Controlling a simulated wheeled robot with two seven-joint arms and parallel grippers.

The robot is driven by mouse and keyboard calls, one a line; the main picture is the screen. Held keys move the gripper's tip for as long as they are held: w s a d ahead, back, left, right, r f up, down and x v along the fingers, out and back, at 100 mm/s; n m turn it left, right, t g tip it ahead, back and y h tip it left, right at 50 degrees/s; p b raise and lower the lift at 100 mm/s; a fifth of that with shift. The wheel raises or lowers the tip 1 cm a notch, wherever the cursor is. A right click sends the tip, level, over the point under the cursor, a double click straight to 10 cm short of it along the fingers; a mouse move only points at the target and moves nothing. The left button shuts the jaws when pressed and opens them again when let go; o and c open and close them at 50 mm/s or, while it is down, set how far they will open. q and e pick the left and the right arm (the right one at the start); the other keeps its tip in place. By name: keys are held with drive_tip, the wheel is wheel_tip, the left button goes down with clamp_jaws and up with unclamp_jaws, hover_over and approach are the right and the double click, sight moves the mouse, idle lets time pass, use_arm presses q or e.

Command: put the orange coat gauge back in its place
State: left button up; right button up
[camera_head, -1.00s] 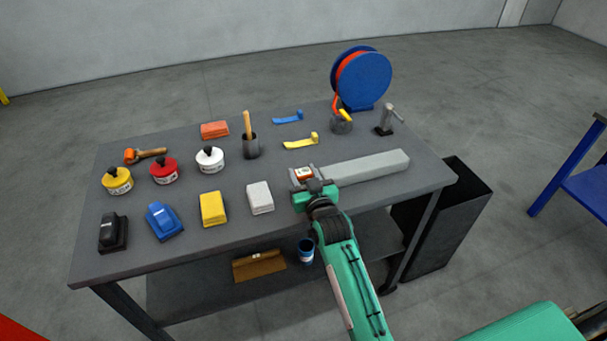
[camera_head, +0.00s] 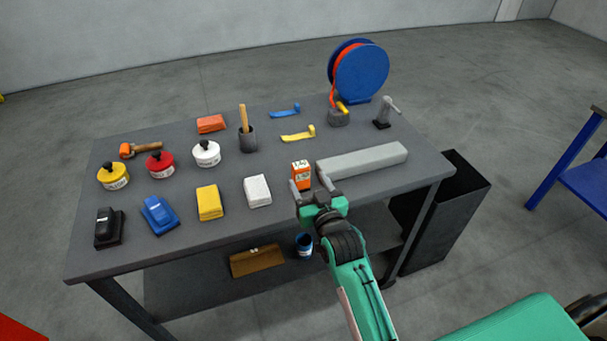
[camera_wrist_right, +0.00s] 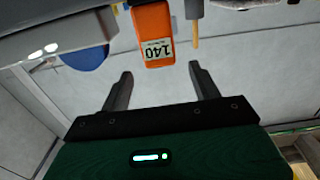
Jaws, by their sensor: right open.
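The orange coat gauge (camera_head: 301,176) stands upright on the grey workbench (camera_head: 232,178), left of the long grey bar. Its face has a white label, and in the right wrist view the gauge (camera_wrist_right: 153,35) shows the label upside down, reading 140. My right gripper (camera_head: 311,188) is open and empty at the near side of the gauge. In the wrist view the gauge lies just beyond the two spread fingertips (camera_wrist_right: 160,72), with visible gaps. My left gripper is not in view.
The long grey bar (camera_head: 362,161) lies close to the right of the gauge. A white block (camera_head: 257,191) and a yellow block (camera_head: 210,202) lie to the left. A yellow tool (camera_head: 299,134) and a blue hose reel (camera_head: 361,72) are behind. A black bin (camera_head: 447,215) stands right of the bench.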

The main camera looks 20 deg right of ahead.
drive_tip(key=shift+s+b, duration=0.35)
drive_tip(key=shift+s, duration=2.35)
drive_tip(key=shift+d, duration=0.1)
drive_tip(key=s+d+f+n+g, duration=0.1)
drive_tip(key=s+f+g, duration=0.4)
drive_tip(key=s, duration=0.4)
drive_tip(key=s+d+f+g, duration=0.1)
drive_tip(key=s+f+g, duration=0.35)
drive_tip(key=s, duration=0.45)
drive_tip(key=s+d+f+n+g, duration=0.1)
drive_tip(key=s+f+g, duration=0.35)
drive_tip(key=s, duration=0.45)
wheel_tip(320, 180, down, 31)
drive_tip(key=g, duration=0.2)
drive_tip(key=s+d+f, duration=0.2)
drive_tip(key=s+f, duration=0.7)
drive_tip(key=s+d+f+g, duration=0.1)
drive_tip(key=s+f, duration=0.8)
drive_tip(key=s, duration=0.1)
drive_tip(key=shift+s+d+f+h, duration=0.2)
drive_tip(key=shift+d+f+h, duration=0.1)
drive_tip(key=shift+d+f, duration=0.05)
